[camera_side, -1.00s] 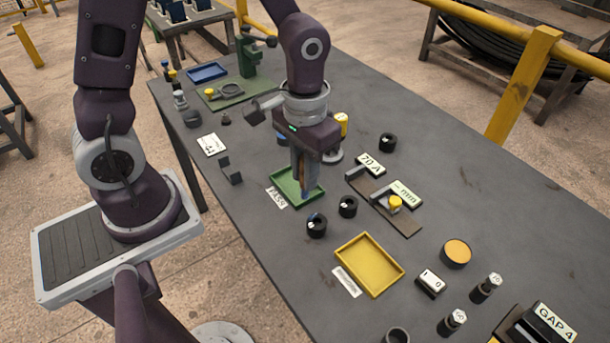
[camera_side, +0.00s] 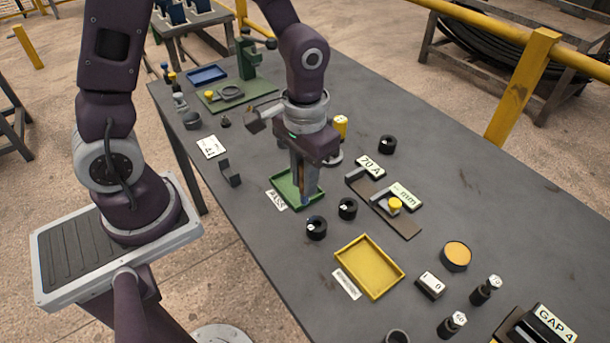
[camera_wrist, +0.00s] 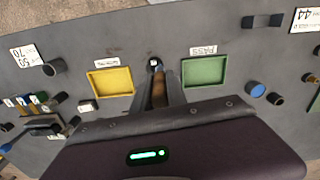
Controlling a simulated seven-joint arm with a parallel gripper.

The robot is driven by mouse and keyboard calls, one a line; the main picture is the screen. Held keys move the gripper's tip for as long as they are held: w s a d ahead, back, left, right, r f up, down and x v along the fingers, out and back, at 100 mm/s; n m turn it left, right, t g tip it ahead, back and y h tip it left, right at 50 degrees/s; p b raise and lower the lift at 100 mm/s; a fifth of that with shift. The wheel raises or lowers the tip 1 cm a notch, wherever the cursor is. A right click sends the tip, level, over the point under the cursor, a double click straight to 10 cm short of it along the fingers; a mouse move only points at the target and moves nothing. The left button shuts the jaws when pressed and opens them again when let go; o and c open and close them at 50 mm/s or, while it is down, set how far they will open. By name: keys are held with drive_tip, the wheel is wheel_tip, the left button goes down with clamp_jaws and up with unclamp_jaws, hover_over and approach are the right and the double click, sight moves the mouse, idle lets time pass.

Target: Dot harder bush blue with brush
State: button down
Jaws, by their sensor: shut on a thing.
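My gripper (camera_side: 308,198) is shut on the brush (camera_wrist: 159,93), whose brown handle shows between the fingers. In the side view the fingers point down over the right part of the green tray (camera_side: 282,188). The brush tip cannot be made out. Two black bushes stand on the table just in front of the fingers: a nearer one (camera_side: 316,228) and another to its right (camera_side: 347,209). A third black bush (camera_side: 387,145) stands farther back. In the wrist view one bush (camera_wrist: 155,63) shows just beyond the fingers, with a small pale mark. A blue pot (camera_wrist: 257,90) is right of the gripper.
A yellow tray (camera_side: 342,251) lies in front of the bushes. A "70 A" plate (camera_side: 369,167) and a gauge with a yellow knob (camera_side: 396,205) stand to the right. An orange-topped round tin (camera_side: 456,256) is farther right. The table's right rear is clear.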

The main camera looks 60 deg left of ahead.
sight(305, 202)
drive_tip(key=shift+f, duration=2.95)
drive_tip(key=shift+w+f, duration=0.45)
drive_tip(key=shift+f, duration=0.05)
drive_tip(key=shift+s+f, duration=0.1)
drive_tip(key=shift+s, duration=0.35)
drive_tip(key=shift+w+r, duration=0.1)
drive_tip(key=shift+r, duration=3.9)
